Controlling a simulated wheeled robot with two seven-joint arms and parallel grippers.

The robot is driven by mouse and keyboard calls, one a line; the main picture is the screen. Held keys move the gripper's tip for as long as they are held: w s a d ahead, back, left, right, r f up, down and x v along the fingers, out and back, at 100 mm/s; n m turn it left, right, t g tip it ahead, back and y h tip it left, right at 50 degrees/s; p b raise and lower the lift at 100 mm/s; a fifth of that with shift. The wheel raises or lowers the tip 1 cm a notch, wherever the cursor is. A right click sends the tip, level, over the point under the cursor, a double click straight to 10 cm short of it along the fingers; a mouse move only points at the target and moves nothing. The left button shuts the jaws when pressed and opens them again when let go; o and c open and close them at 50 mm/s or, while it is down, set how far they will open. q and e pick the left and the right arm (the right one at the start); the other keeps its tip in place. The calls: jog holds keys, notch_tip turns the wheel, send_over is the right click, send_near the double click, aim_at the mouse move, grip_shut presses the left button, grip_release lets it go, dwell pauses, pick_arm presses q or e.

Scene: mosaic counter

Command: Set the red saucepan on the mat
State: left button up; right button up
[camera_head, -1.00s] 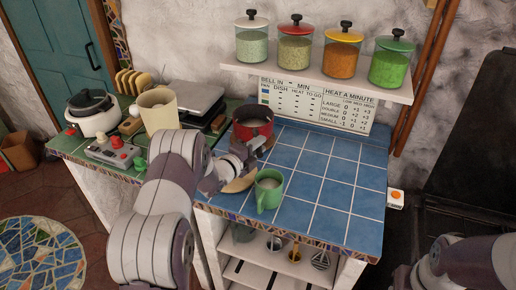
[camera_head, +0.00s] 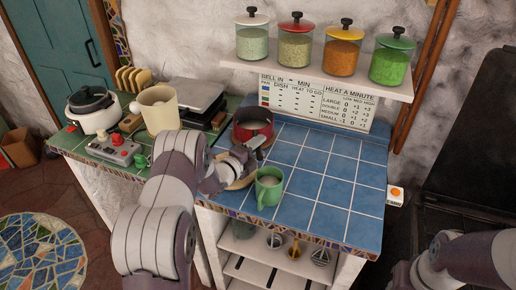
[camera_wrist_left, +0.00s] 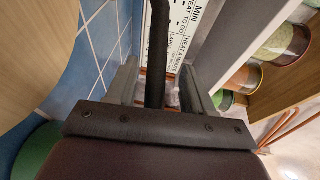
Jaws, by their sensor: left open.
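The red saucepan (camera_head: 253,124) stands upright toward the back left of the blue-tiled counter. The tan round mat (camera_head: 241,184) lies in front of it, mostly covered by my left gripper and arm. Whether the pan's base overlaps the mat is hidden. My left gripper (camera_head: 254,148) is open just in front of the pan. In the left wrist view a dark bar, apparently the pan's handle (camera_wrist_left: 157,55), runs between the spread fingers of my left gripper (camera_wrist_left: 155,85). My right arm shows at the lower right, with its gripper out of view.
A green mug (camera_head: 269,187) stands close to the right of my left gripper. A cream container (camera_head: 158,110), a rice cooker (camera_head: 93,108) and a red-buttoned box (camera_head: 113,148) fill the left counter. A jar shelf (camera_head: 318,80) hangs above. The right tiles are clear.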

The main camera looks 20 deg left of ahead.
pick_arm(q)
jog(key=f+b+v, duration=0.1)
jog(key=b+v, duration=0.1)
jog(key=v, duration=0.9)
jog(key=s+d+n+g+y, duration=0.2)
jog(key=s+d+n+g, duration=0.2)
jog(key=s+n+g, duration=0.3)
jog(key=s+d+n+g+y, duration=0.3)
jog(key=s+d+n+g, duration=0.2)
jog(key=s+n, duration=0.9)
jog(key=s+g, duration=0.2)
jog(key=shift+s+d+r+g+y, duration=0.2)
jog(key=shift+s+r+g+y, duration=0.1)
jog(key=shift+g, duration=0.1)
